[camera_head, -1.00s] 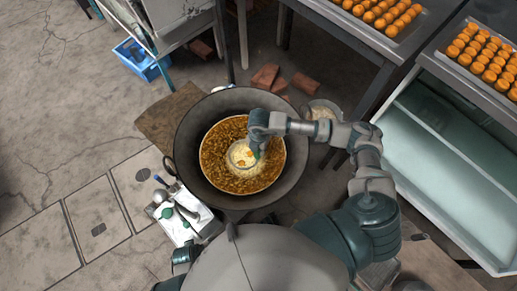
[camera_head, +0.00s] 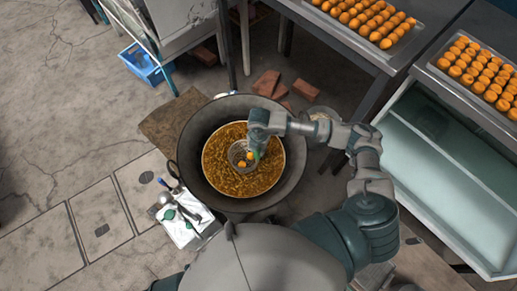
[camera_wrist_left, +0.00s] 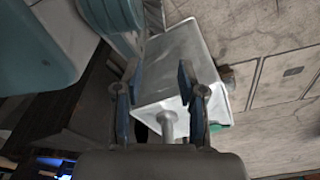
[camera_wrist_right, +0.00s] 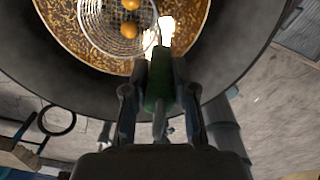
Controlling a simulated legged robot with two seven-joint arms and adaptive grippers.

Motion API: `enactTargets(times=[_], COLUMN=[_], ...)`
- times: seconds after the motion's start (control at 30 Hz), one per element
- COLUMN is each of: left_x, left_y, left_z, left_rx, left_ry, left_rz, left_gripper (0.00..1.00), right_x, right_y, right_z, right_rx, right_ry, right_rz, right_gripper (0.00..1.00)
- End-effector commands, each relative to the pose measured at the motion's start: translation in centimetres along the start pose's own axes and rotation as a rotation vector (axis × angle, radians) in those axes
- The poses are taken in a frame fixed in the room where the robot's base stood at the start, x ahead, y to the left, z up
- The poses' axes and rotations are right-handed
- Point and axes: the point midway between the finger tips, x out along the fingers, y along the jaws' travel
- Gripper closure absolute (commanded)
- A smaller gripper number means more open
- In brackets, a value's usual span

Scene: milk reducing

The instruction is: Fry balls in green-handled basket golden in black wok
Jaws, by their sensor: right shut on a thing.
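The black wok (camera_head: 187,165) holds bubbling golden-brown oil (camera_head: 217,172). My right gripper (camera_head: 258,146) is over the wok, shut on the green handle (camera_wrist_right: 158,80) of the wire basket (camera_wrist_right: 112,38). The basket also shows in the head view (camera_head: 239,151), low at the oil's middle. Orange-golden balls (camera_wrist_right: 128,28) lie in the basket; two show clearly. In the left wrist view my left gripper (camera_wrist_left: 188,75) has its fingers apart with nothing between the tips. Behind them is a white tray (camera_wrist_left: 172,55) with a grey handled tool.
Trays of orange balls (camera_head: 372,20) stand on the tables at the upper right. The white tray with utensils (camera_head: 185,216) sits left of the wok's near side. Bricks (camera_head: 268,82) and a blue crate (camera_head: 147,66) lie on the floor beyond.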

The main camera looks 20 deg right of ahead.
Motion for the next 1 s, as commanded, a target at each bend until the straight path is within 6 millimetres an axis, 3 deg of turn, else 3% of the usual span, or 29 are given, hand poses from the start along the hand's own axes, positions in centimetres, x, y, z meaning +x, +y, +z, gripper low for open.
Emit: enactTargets(times=[0.6, 1.0], left_x=[1.6, 0.7], left_y=[0.0, -0.1], left_z=[6.3, 10.4], left_rx=[0.009, 0.016], left_ry=[-0.03, -0.046], left_rz=[0.001, 0.001], left_gripper=[0.6, 0.6], right_x=[-3.4, -6.4], right_y=[0.1, 0.2], right_z=[0.0, 0.0], right_rx=[-0.001, -0.001], right_ry=[0.0, -0.001], right_rz=[0.003, 0.003], right_gripper=[1.0, 1.0])
